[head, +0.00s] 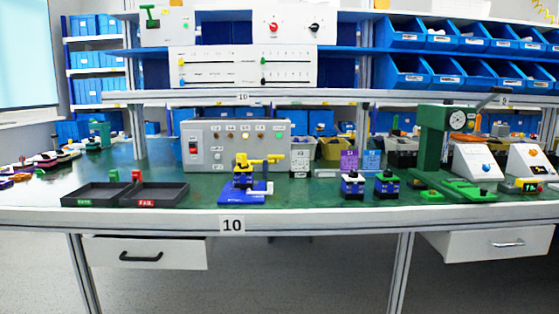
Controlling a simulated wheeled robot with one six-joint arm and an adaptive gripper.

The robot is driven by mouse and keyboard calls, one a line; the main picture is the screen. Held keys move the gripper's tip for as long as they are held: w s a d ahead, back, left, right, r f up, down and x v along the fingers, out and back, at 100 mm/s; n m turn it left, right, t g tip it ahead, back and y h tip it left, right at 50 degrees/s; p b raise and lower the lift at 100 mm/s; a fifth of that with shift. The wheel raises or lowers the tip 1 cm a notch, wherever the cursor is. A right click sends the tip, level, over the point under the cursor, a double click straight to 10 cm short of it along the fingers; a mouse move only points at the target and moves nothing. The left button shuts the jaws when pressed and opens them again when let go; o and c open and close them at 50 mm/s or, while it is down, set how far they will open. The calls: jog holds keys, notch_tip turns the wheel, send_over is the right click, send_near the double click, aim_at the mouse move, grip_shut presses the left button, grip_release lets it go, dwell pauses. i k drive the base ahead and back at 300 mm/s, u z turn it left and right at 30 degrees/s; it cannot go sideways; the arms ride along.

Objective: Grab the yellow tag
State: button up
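I cannot pick out a yellow tag for certain in the head view. The clearest yellow thing is a yellow lever-like part (262,159) on a blue fixture (241,192) near the front middle of the bench, and it looks more like a handle than a tag. A purple tag (349,160) and a blue tag (371,160) stand upright to its right, behind two small switch-like blocks, one blue and white (352,185) and one blue and green (386,186). My gripper is not in view.
The green bench top (310,195) holds two dark trays (97,194) at the left, a grey control panel (235,135) in the middle and a green press (436,145) at the right. Blue bins (412,72) fill the upper shelf. Bare bench shows between the trays and blue fixture.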

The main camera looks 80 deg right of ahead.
aim_at(242, 158)
jog(key=z, duration=3.15)
jog(key=i, duration=1.05)
jog(key=u, duration=1.45)
